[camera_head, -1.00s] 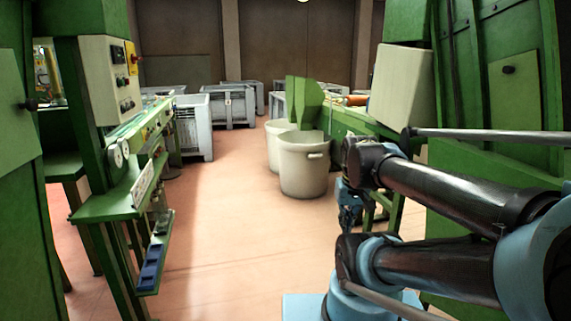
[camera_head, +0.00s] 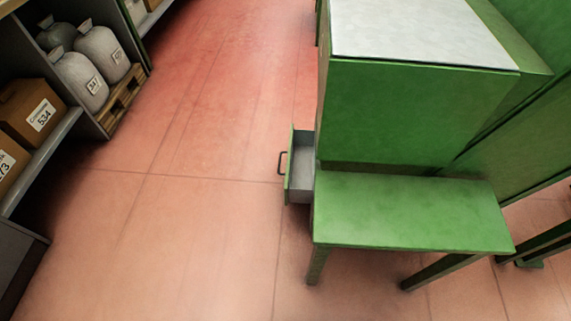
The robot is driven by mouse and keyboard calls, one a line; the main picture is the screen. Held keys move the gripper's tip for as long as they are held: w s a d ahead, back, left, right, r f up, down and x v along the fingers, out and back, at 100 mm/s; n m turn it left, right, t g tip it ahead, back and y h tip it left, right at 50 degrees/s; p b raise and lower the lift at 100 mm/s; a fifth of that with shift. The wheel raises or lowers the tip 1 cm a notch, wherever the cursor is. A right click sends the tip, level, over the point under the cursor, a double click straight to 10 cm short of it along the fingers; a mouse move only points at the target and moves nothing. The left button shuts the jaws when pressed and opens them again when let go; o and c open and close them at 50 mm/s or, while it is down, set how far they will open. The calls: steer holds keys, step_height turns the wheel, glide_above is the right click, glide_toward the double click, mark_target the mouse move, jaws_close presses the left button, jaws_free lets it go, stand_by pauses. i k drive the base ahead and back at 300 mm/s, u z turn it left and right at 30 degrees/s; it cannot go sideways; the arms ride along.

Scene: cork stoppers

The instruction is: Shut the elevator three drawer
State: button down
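An open drawer (camera_head: 301,168) with a green front, a dark handle (camera_head: 283,163) and a grey inside sticks out to the left from the green machine cabinet (camera_head: 410,115). The part of the drawer that shows looks empty. I cannot read any label that says it is the elevator three drawer. My gripper is not in view.
A green bench (camera_head: 410,215) on legs stands in front of the cabinet, close to the drawer. Shelves (camera_head: 45,155) with cardboard boxes (camera_head: 30,112) and grey sacks (camera_head: 82,78) stand at the left. The reddish floor (camera_head: 190,200) between shelves and drawer is clear.

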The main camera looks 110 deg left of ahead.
mark_target(298, 184)
steer(key=u, duration=1.05)
steer(key=k, duration=2.35)
steer(key=u, duration=1.8)
steer(key=i, duration=1)
steer(key=z, duration=0.05)
